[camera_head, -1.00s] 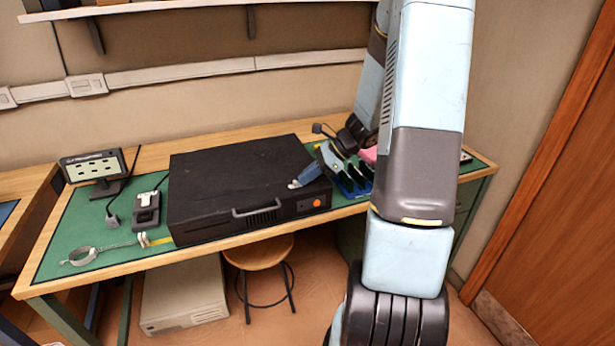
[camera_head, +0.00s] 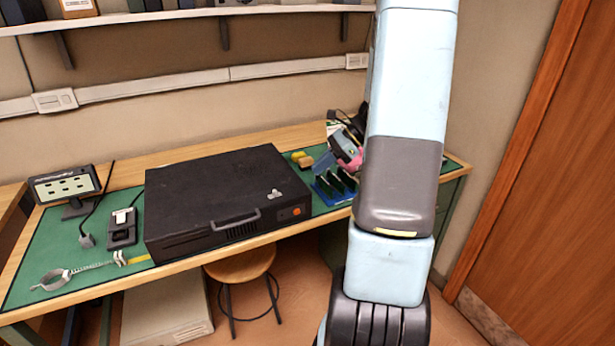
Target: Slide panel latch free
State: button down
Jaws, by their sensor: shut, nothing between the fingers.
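A wide black case (camera_head: 215,185) lies flat on the green-topped bench. A small light-grey piece, which looks like the panel latch (camera_head: 275,194), is on its top near the front right corner; its exact position is too small to tell. My gripper (camera_head: 320,162) is shut and empty. It is to the right of the case, above the blue rack and apart from the latch. My arm hides part of the bench's right end.
A small display (camera_head: 66,186), a black device (camera_head: 122,228) and a wrist strap (camera_head: 55,278) are to the left. A stool (camera_head: 240,265) stands below.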

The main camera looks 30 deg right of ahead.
jog(key=shift+v, duration=0.85)
jog(key=shift+r, duration=0.1)
jog(key=s+a+r+n+t+h, duration=0.2)
jog(key=s+a+r+n+h, duration=0.7)
jog(key=s+a+r+n, duration=0.9)
jog(key=shift+s+a+r+n+t, duration=0.2)
jog(key=shift+s+n+t, duration=0.25)
jog(key=shift+n, duration=1.25)
